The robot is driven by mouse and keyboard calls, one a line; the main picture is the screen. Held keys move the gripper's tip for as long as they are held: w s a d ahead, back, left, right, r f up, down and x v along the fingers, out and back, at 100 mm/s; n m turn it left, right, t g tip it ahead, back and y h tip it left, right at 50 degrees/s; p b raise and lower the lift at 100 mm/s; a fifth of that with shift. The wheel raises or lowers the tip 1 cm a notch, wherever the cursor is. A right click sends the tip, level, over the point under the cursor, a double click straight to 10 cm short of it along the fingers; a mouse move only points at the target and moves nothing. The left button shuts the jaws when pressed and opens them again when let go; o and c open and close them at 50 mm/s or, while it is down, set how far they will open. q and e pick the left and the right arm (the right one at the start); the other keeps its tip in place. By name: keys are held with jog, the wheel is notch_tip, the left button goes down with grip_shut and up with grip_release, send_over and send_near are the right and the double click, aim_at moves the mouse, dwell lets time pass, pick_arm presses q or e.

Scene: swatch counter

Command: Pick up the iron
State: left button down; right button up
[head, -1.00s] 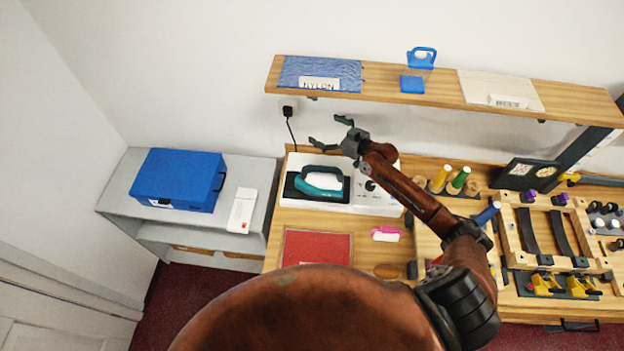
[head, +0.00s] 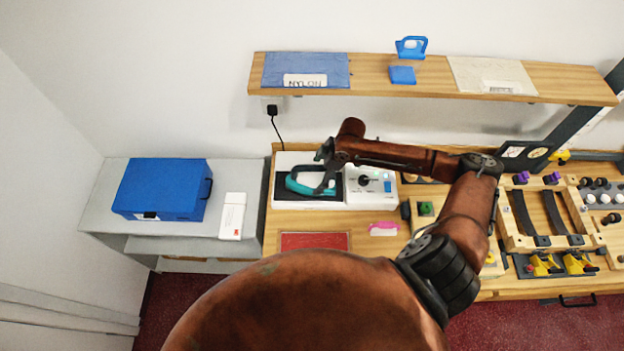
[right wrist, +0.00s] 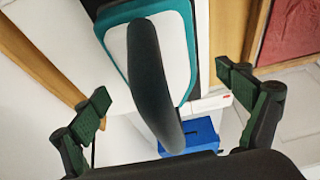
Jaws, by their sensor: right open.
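The iron (head: 298,184) has a teal and white body and a dark handle. It rests on the dark pad of a white station (head: 283,160) at the back left of the wooden bench. My right gripper (head: 324,166) is open over the iron's right part. In the right wrist view, the iron's dark handle (right wrist: 150,85) runs between the two spread green fingers of the right gripper (right wrist: 172,108), with a gap on each side. The gripper hides part of the iron in the head view. My left gripper is not in view.
A control box with a knob (head: 366,181) adjoins the iron on the right. A wooden shelf (head: 430,80) hangs above. A red swatch (head: 315,241) and a pink object (head: 384,229) lie in front. A blue case (head: 163,188) sits on the grey side table.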

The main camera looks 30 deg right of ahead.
aim_at(316, 177)
jog(key=shift+x, duration=1.2)
jog(key=shift+w+f, duration=0.15)
jog(key=shift+f, duration=0.15)
jog(key=c, duration=2.1)
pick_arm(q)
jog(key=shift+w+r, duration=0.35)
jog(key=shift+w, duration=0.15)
pick_arm(e)
jog(key=shift+w, duration=0.1)
jog(key=shift+c, duration=0.2)
jog(key=shift+r, duration=0.15)
